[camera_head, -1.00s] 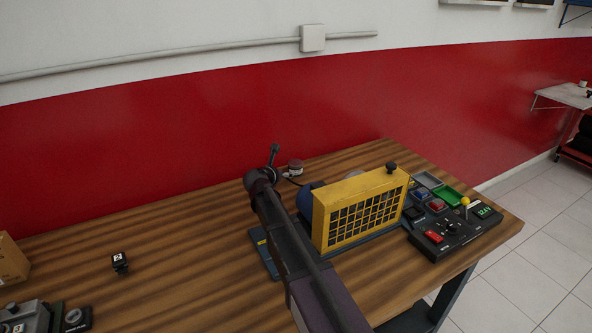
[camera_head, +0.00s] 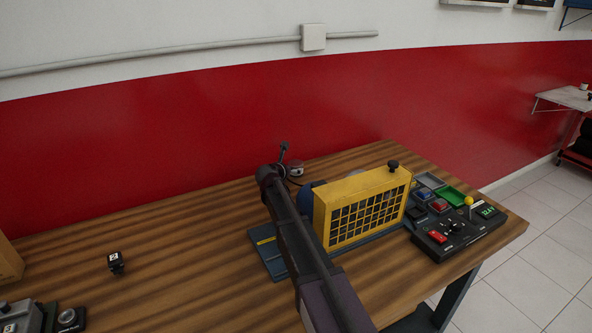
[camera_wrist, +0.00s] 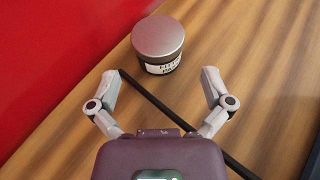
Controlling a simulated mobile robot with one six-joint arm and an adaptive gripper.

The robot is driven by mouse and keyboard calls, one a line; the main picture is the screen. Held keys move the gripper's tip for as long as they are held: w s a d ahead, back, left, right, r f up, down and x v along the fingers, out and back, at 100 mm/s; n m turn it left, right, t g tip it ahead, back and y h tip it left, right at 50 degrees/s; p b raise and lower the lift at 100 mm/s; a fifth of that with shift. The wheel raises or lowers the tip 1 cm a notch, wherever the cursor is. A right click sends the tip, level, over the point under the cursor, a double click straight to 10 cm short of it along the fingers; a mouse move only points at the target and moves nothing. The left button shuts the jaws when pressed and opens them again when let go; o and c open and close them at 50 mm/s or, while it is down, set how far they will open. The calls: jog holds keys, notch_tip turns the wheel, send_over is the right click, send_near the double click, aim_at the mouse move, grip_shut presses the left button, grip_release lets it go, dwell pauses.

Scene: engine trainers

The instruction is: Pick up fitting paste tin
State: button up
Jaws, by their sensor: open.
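The fitting paste tin (camera_wrist: 158,45) is a round tin with a brushed metal lid and a dark body with a white label. In the wrist view it stands upright on the wooden bench, beyond my fingertips. My gripper (camera_wrist: 162,80) is open and empty, with its two fingers apart and the tin ahead between their lines. In the head view the tin (camera_head: 296,168) is small, near the back edge of the bench, just right of the end of my arm. The fingers are hardly visible there.
A yellow-guarded machine (camera_head: 362,208) on a blue base stands right of my arm. A control panel (camera_head: 455,225) with buttons lies at its right. A dark cable or rod (camera_wrist: 155,105) crosses the bench by the tin. The red wall (camera_wrist: 50,50) is close behind.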

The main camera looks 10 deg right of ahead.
aim_at(294, 165)
jog(key=b+x, duration=0.2)
jog(key=x, duration=0.2)
jog(key=shift+a+f, duration=0.15)
jog(key=shift+f, duration=0.1)
jog(key=shift+w+d+f, duration=0.15)
jog(key=shift+w+d, duration=0.2)
jog(key=shift+w, duration=0.1)
jog(key=shift+c, duration=0.2)
jog(key=c, duration=0.9)
